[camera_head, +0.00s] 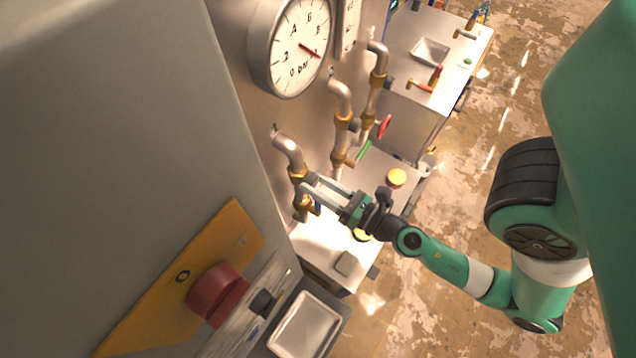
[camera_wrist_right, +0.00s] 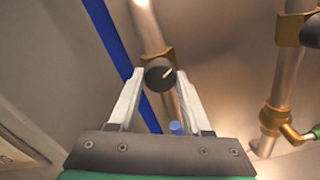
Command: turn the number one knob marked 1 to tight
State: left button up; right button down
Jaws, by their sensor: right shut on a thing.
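A dark round knob (camera_wrist_right: 160,75) with a white pointer line sits on the nearest brass-jointed pipe (camera_head: 290,155). In the right wrist view, the pointer slants to the upper right. My right gripper (camera_head: 309,187) reaches this pipe from the right, and its two fingers are shut on the knob, one on each side. In the head view, the fingers hide the knob. The mark above this pipe is too small to read. My left gripper is not in view.
Two more pipes with dark knobs (camera_head: 354,125) stand farther back. A red handle (camera_head: 384,127) and green handle (camera_head: 363,151) stick out near them. A round gauge (camera_head: 293,46) hangs above. A cabinet with a red knob (camera_head: 217,293) fills the left.

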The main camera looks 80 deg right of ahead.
jog(key=m, duration=0.6)
jog(key=shift+m, duration=0.3)
dwell(0.4)
jog(key=shift+c, duration=1.8)
grip_release()
jog(key=shift+b, duration=0.35)
